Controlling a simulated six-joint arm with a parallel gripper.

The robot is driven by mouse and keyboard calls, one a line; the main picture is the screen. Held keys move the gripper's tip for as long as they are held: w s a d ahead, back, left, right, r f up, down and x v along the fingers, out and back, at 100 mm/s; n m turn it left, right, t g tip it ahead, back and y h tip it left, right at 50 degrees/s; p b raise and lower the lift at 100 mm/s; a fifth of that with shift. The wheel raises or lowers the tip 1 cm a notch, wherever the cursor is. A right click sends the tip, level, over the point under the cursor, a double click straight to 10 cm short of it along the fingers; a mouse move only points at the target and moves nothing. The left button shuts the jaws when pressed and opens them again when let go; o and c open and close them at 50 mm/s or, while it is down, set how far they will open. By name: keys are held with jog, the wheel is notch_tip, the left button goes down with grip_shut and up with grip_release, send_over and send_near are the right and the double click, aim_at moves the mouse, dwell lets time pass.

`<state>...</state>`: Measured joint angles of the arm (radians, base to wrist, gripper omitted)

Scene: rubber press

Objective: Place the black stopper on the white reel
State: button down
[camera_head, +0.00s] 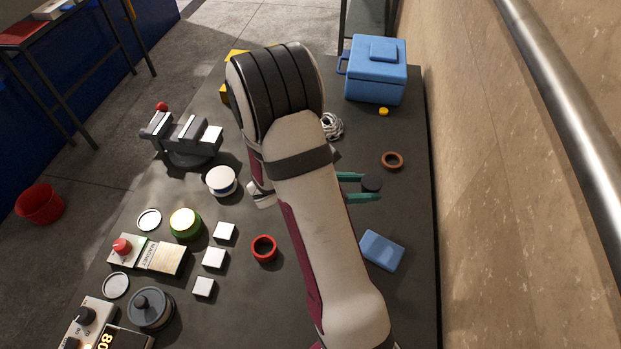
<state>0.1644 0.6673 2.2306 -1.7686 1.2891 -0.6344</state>
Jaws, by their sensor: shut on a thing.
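The black stopper (372,182) is a small dark round piece at the right-middle of the table. My gripper (368,188) has two teal fingers that point right, one on each side of the stopper, and is shut on it. I cannot tell how high the stopper is above the table. The white reel (220,180) stands upright left of my arm, with a white round top and a dark band around its side. My gripper is well to the right of it, with my arm between them.
A grey vise (186,140) stands behind the white reel. A brown ring (392,160), blue block (381,250) and blue cooler (376,75) are right.

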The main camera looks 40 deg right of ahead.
jog(key=w+a+r+n+t, duration=0.1)
jog(key=w+a+n+t, duration=0.15)
jog(key=w, duration=0.25)
jog(key=w+a+r+n+t, duration=0.1)
jog(key=w+n+t, duration=0.2)
jog(key=w, duration=0.2)
jog(key=n+t+y, duration=0.4)
jog(key=n+t, duration=0.2)
send_over(223, 169)
jog(key=s+a, duration=0.3)
jog(key=s, duration=0.1)
notch_tip(223, 169, down, 5)
jog(key=shift+w+d+r, duration=0.1)
jog(key=shift+d+r, duration=0.05)
jog(key=shift+r, duration=0.05)
jog(key=shift+w+a+f, duration=0.1)
jog(key=shift+f, duration=1)
jog(key=shift+w+a+f, duration=0.1)
jog(key=shift+f, duration=0.95)
jog(key=shift+f, duration=0.1)
jog(key=shift+c, duration=1.4)
grip_release()
